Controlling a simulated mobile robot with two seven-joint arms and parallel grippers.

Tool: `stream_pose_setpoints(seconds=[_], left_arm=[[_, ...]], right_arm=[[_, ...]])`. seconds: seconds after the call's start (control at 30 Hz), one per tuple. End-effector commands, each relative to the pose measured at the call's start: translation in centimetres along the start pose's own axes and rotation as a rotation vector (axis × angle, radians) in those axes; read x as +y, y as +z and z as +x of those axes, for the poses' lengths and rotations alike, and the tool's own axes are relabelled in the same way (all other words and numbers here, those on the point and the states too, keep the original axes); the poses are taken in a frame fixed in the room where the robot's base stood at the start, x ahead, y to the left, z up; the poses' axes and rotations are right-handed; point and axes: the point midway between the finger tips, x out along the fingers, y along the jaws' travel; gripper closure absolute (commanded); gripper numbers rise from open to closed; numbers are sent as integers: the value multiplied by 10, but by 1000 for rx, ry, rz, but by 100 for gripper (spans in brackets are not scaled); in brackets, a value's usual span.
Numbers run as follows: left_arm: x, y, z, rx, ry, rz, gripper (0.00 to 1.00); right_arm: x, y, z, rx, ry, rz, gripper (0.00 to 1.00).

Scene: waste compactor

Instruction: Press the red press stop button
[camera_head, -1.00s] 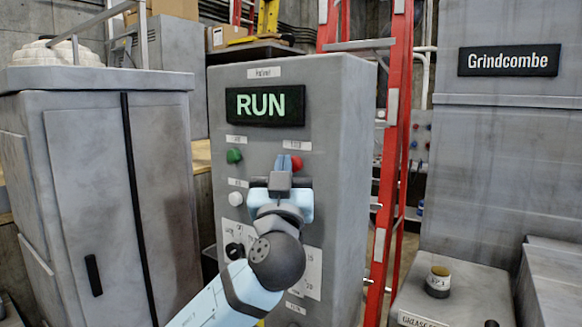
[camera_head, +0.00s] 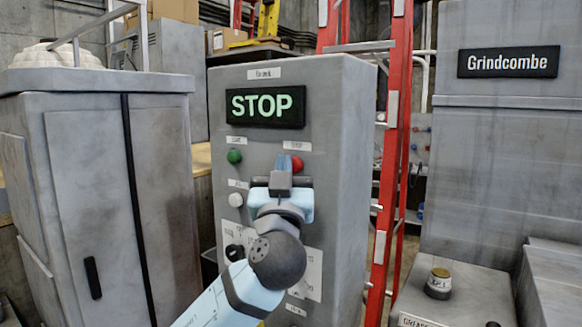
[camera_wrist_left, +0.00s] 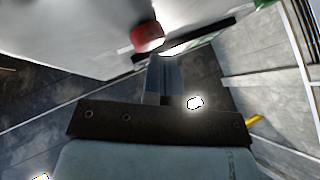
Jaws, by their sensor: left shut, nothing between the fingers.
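The red stop button (camera_head: 296,163) is on the front of the grey control cabinet (camera_head: 340,150), at the right of its upper button row. The display (camera_head: 265,105) above it reads STOP in green letters. My left gripper (camera_head: 284,162) is shut and empty, its fingertips at the left edge of the red button in the head view. In the left wrist view the red button (camera_wrist_left: 147,36) shows just beyond and left of the fingertips (camera_wrist_left: 165,58). I cannot tell whether they touch it. My right gripper is not in view.
A green button (camera_head: 234,156) and a white button (camera_head: 236,200) are on the panel's left, with a black knob (camera_head: 234,252) lower down. A grey locker (camera_head: 90,200) stands left. A red ladder (camera_head: 393,150) stands close behind the cabinet's right side.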

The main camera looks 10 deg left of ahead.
Motion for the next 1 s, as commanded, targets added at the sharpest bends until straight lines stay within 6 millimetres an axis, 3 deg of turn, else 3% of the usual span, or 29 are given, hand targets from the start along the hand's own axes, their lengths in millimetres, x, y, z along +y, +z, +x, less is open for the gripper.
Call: stream_pose_setpoints(seconds=[0.57,1.0], left_arm=[[-7,-6,-10,0,0,0,100],[-27,-26,-38,0,0,-2,100]], right_arm=[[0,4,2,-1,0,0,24],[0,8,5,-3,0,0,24]])
